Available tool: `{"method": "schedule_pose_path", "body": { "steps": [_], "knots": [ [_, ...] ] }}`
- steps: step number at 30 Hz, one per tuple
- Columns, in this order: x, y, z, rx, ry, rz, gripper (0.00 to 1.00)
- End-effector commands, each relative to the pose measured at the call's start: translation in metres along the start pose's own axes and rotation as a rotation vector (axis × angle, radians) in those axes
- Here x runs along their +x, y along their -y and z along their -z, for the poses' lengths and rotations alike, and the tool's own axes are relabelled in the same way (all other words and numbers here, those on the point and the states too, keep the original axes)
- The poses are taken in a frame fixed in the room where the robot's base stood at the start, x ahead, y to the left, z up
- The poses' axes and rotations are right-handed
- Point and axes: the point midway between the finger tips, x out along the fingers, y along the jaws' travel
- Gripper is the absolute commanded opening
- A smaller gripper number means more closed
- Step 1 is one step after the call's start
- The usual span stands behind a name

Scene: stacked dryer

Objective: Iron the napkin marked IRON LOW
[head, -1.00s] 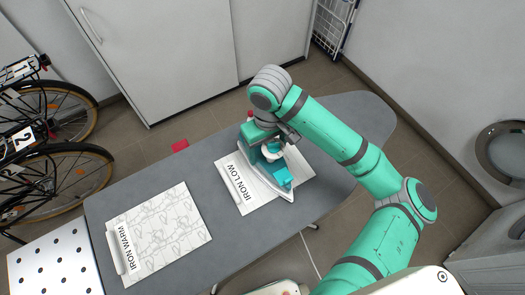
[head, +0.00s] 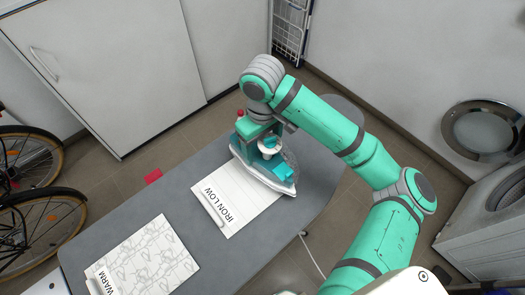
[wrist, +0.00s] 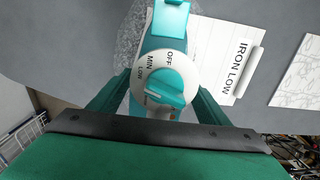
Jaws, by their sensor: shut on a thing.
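The IRON LOW napkin (head: 236,200) is white with faint lines and lies flat on the grey ironing board (head: 200,168). Its lettered strip is at the left end. My gripper (head: 268,137) is shut on the teal iron (head: 262,160), which stands sole down at the napkin's right end. How much napkin lies under it is hidden. In the wrist view, my gripper's fingers (wrist: 160,100) flank the iron's dial (wrist: 166,84), marked OFF, MIN and LOW; I cannot tell its exact setting. The napkin (wrist: 222,60) shows right of the iron there.
A patterned WARM napkin (head: 145,260) lies at the board's near left. A speckled patch (wrist: 130,35) shows beside the iron in the wrist view. A white cabinet (head: 110,70) stands behind, bicycles (head: 35,190) at left, a round-door machine (head: 482,130) at right. A cord (head: 312,255) hangs below the board.

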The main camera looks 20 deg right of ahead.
Motion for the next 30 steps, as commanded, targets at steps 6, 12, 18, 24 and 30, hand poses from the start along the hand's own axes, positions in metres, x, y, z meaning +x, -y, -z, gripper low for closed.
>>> {"method": "schedule_pose_path", "body": {
  "steps": [6, 12, 18, 24, 30],
  "knots": [
    [-0.025, 0.006, 0.005, -0.015, -0.006, -0.004, 0.29],
    [-0.043, 0.004, 0.004, -0.011, -0.006, -0.004, 0.29],
    [-0.047, 0.003, 0.003, -0.008, -0.005, -0.002, 0.29],
    [-0.047, 0.003, 0.003, -0.007, -0.005, -0.002, 0.29],
    [-0.047, 0.004, 0.003, -0.008, -0.005, -0.002, 0.29]
  ]
}}
